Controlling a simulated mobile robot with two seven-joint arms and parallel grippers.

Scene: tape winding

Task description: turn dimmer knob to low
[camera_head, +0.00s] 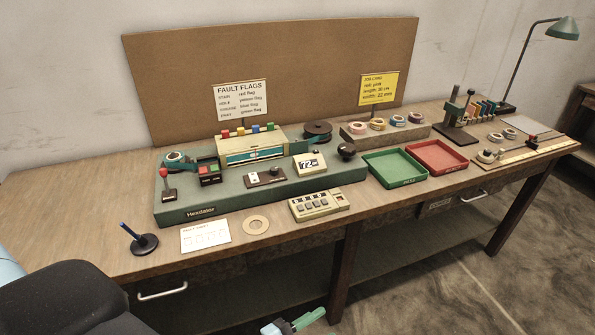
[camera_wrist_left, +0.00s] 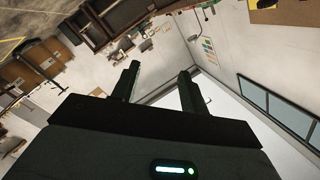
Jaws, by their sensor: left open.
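A round black knob (camera_head: 347,150) stands on the right end of the green machine base (camera_head: 190,208). A small dark panel (camera_head: 264,177) with a white switch and a small control sits left of it on the base. I cannot tell which is the dimmer, nor its setting. A green desk lamp (camera_head: 563,28) stands at the far right. My left gripper (camera_wrist_left: 159,70) shows in the left wrist view with its two dark fingers apart and nothing between them. It faces the walls, away from the bench.
A keypad box (camera_head: 319,204), a tape ring (camera_head: 256,225), a white card (camera_head: 205,235) and a pen stand (camera_head: 142,243) lie along the front. Green (camera_head: 394,168) and red (camera_head: 436,157) trays sit right of the knob. A dark shape (camera_head: 70,305) fills the lower left.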

